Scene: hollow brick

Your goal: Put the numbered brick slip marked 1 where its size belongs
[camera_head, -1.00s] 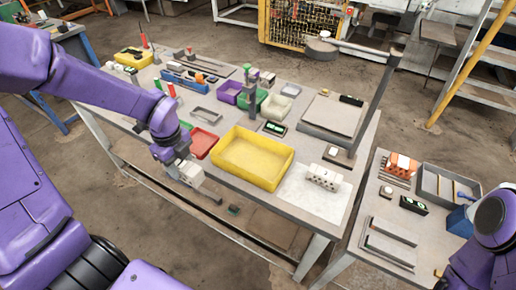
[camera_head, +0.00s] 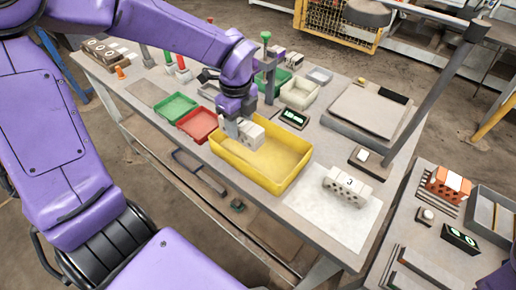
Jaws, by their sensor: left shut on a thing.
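My left gripper (camera_head: 238,128) is shut on a pale brick slip (camera_head: 252,136) and holds it over the left part of the yellow bin (camera_head: 222,154). I cannot read a number on the held slip, and the gripper hides part of it. The yellow bin looks empty inside. A pale hollow brick (camera_head: 346,188) with a dark mark on top lies on a white sheet (camera_head: 340,222) to the right of the bin.
A red tray (camera_head: 197,124) and a green tray (camera_head: 174,107) stand left of the yellow bin. A cream tray (camera_head: 299,95) and a small display (camera_head: 293,118) are behind it. A flat grey plate (camera_head: 367,110) lies at the back right. A side table holds an orange brick (camera_head: 448,184).

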